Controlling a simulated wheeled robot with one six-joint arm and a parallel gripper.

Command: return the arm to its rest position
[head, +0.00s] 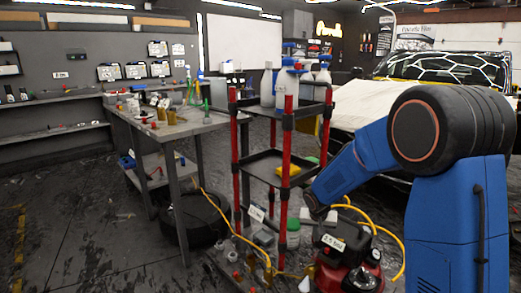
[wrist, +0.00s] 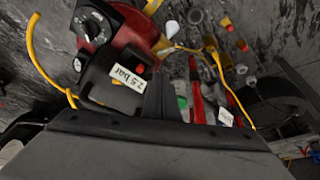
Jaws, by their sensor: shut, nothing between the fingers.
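My blue and black arm (head: 345,165) reaches from the right side of the head view and bends down to the left. Its end, with my gripper (head: 316,212), is low, between the red-posted cart and the red compressor, and is small and dark there. In the wrist view my gripper (wrist: 160,97) shows as a dark wedge with its fingers together and nothing between them. The compressor (wrist: 98,45), with a "2.5 bar" label, lies beyond it in that view.
A cart with red posts (head: 284,150) holds white spray bottles (head: 287,85) and a yellow sponge (head: 289,169). The red compressor (head: 348,265) and yellow hose (head: 395,240) are close to the arm. A workbench (head: 175,128) stands left; a covered car (head: 360,105) stands behind. Floor at left is open.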

